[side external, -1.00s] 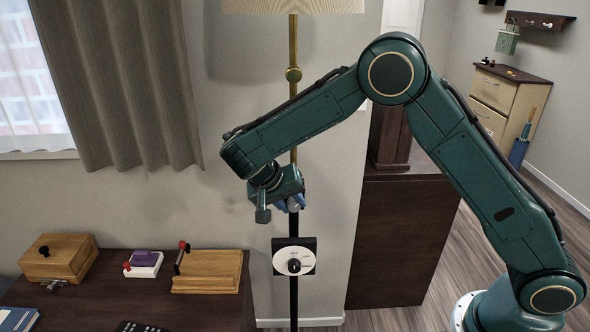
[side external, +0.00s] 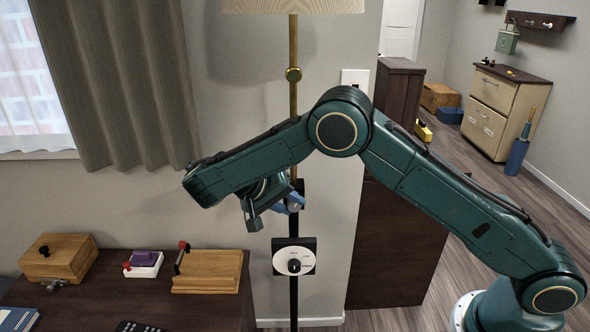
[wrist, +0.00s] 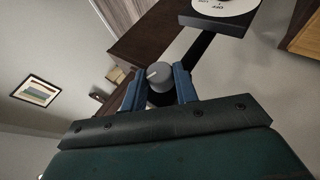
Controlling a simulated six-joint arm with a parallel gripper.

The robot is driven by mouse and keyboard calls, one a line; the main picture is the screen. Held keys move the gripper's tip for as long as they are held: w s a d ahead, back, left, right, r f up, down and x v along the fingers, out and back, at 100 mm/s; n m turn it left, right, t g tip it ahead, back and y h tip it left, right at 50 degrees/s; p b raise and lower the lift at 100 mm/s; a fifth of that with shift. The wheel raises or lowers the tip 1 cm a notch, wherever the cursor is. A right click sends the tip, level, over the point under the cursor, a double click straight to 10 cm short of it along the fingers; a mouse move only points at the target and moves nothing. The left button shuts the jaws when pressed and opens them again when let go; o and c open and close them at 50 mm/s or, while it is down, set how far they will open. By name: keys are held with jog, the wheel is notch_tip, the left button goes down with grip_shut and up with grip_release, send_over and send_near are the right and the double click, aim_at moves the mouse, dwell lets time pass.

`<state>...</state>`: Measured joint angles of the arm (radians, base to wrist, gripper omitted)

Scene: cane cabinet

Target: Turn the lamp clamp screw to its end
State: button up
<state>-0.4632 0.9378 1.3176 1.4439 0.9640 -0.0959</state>
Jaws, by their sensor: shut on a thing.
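The lamp's clamp screw shows in the wrist view as a round grey knob (wrist: 160,76) with a light mark on its face. My gripper (wrist: 158,86) has its two blue fingers on either side of the knob, shut on it. In the side view my gripper (side external: 291,204) reaches in from the left at the lamp pole, and the grey knob (side external: 294,207) is mostly hidden by the fingers. A black clamp block (side external: 299,187) sits on the pole just above. The pole is brass (side external: 293,100) above and black (side external: 294,224) below.
A black box with a white dial (side external: 294,260) is on the pole below my gripper. A dark desk (side external: 120,290) at lower left holds wooden boxes and small items. A dark cabinet (side external: 400,245) stands right of the pole, behind my arm.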

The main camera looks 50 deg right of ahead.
jog(key=o, duration=1)
jog(key=shift+c, duration=0.2)
jog(key=shift+s+d+r+m+t+y, duration=0.15)
jog(key=shift+m+t+y, duration=0.1)
jog(key=shift+t+y, duration=0.5)
jog(key=shift+s+d+r+m+t+y, duration=0.1)
jog(key=shift+m+t+y, duration=0.15)
jog(key=shift+t+y, duration=0.5)
